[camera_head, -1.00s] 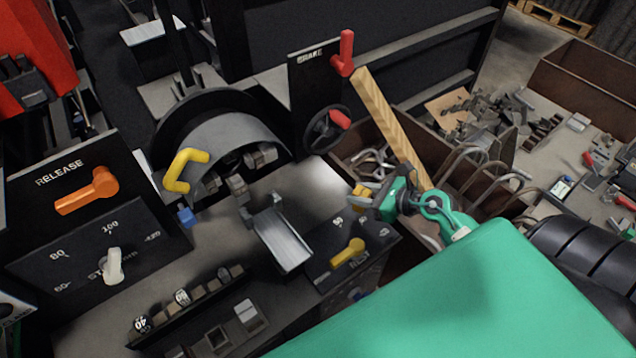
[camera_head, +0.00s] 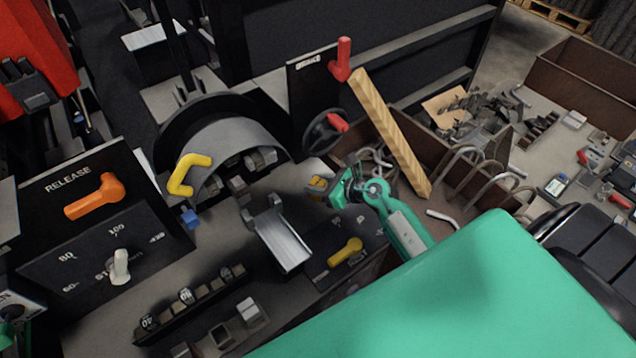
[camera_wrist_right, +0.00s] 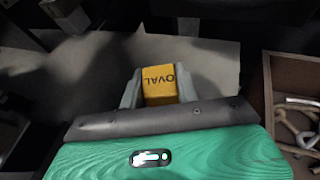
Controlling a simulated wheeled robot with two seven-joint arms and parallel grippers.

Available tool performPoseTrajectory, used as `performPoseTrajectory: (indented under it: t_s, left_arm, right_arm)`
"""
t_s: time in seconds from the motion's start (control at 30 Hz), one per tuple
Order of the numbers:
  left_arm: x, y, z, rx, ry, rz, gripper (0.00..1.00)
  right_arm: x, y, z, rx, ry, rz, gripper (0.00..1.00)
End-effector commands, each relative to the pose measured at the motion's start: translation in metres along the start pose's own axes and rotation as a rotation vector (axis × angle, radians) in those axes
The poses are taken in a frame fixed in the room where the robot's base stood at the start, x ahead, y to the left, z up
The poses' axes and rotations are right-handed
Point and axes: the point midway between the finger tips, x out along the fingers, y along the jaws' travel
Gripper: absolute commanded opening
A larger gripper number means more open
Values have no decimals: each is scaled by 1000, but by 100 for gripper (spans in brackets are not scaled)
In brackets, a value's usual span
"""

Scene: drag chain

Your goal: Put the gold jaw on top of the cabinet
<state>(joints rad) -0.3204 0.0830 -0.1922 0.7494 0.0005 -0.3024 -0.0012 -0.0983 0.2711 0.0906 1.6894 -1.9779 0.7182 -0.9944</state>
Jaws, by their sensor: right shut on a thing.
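The gold jaw (camera_head: 318,183) is a small gold block in my right gripper (camera_head: 322,186), above the grey worktop of the machine. The right wrist view shows the jaw (camera_wrist_right: 160,84) between the two grey fingers of the gripper (camera_wrist_right: 159,90), with the word OVAL on it. The fingers are shut on it, and it looks clear of the surface behind it. I cannot tell for sure which part is the cabinet; a flat grey top (camera_head: 290,190) spreads under and left of the gripper. My left gripper is not in view.
A red-handled brake panel (camera_head: 313,95) stands behind the gripper. A brown bin (camera_head: 400,135) with a wooden bar (camera_head: 390,130) and bent tubes is to the right. A metal channel (camera_head: 280,240) and a yellow-lever panel (camera_head: 345,250) lie in front.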

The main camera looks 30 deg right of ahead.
Motion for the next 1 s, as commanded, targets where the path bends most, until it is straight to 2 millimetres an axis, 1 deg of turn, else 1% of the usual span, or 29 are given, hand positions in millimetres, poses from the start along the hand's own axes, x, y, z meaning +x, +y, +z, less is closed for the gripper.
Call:
performPoseTrajectory:
  t_s: [0.2,0.37,0.4,0.5,0.77,0.87,1.0]
  left_arm:
    - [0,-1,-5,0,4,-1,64]
    - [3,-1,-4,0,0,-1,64]
    - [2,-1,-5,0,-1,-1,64]
    - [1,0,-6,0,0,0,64]
    - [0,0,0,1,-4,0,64]
    - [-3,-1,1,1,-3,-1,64]
    - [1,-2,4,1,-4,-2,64]
  right_arm:
    - [1,0,0,-1,-3,0,0]
    - [2,0,-4,-1,-2,0,0]
    - [2,0,-4,-1,-1,1,36]
    - [2,0,-4,0,-1,1,54]
    - [1,0,-4,0,-1,1,54]
    - [0,0,1,0,-2,0,54]
    - [-17,0,-3,-3,1,0,54]
